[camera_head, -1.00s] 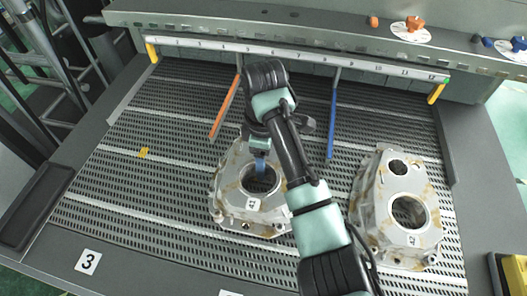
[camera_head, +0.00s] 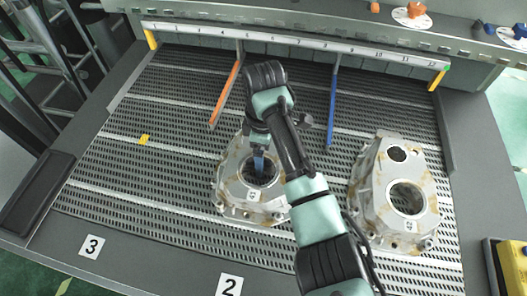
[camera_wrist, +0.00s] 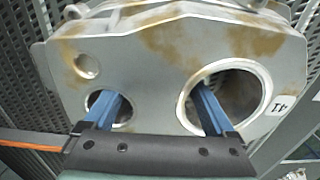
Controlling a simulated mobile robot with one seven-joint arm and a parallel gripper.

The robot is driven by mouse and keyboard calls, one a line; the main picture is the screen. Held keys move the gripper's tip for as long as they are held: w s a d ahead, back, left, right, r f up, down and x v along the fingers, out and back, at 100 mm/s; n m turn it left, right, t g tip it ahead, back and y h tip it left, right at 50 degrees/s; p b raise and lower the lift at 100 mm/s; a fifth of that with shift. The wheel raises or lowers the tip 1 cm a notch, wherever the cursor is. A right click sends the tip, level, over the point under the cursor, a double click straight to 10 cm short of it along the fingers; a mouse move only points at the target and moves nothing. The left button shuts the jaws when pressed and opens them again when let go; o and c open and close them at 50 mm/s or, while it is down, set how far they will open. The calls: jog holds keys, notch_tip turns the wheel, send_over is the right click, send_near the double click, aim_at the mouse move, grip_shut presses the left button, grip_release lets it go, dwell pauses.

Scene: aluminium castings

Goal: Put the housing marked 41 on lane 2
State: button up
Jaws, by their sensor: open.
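A grey casting with brown stains, the near-left housing (camera_head: 232,190), lies on the slotted deck in front of the orange and blue bars. Its label reads 41 in the wrist view, where the housing (camera_wrist: 130,45) fills the middle. My gripper (camera_head: 260,160) is over it. In the wrist view my gripper (camera_wrist: 158,105) has its two blue fingers apart, one at the small round hole and one at the large hole. How deep they reach is hard to tell. The lane 2 plate (camera_head: 229,286) is on the front edge, below this housing.
A second similar housing (camera_head: 370,200) lies to the right; its label is too small to read surely. An orange bar (camera_head: 224,95) and a blue bar (camera_head: 332,110) run from the numbered rail (camera_head: 290,40). The lane 3 plate (camera_head: 91,246) is front left.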

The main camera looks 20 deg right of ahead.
notch_tip(320, 180, up, 12)
jog(key=p, duration=0.2)
jog(key=shift+r+p, duration=0.15)
jog(key=shift+p, duration=0.2)
jog(key=shift+w, duration=0.1)
jog(key=w+a+r+t, duration=0.5)
jog(key=w+a+r, duration=0.1)
jog(key=w+a, duration=0.1)
jog(key=w+a+r+m+t+y, duration=0.15)
jog(key=a+r+t, duration=0.35)
jog(key=r, duration=0.6)
jog(key=w+a+r+m+t+y, duration=0.15)
jog(key=a+r+t, duration=0.35)
jog(key=r, duration=0.5)
jog(key=s+d+r+m+t+h, duration=0.2)
jog(key=s+r+m+t, duration=0.6)
jog(key=s+r, duration=1.2)
notch_tip(320, 180, up, 3)
jog(key=t+h, duration=0.1)
jog(key=t, duration=0.3)
jog(key=shift+d, duration=0.4)
jog(key=shift+s, duration=0.1)
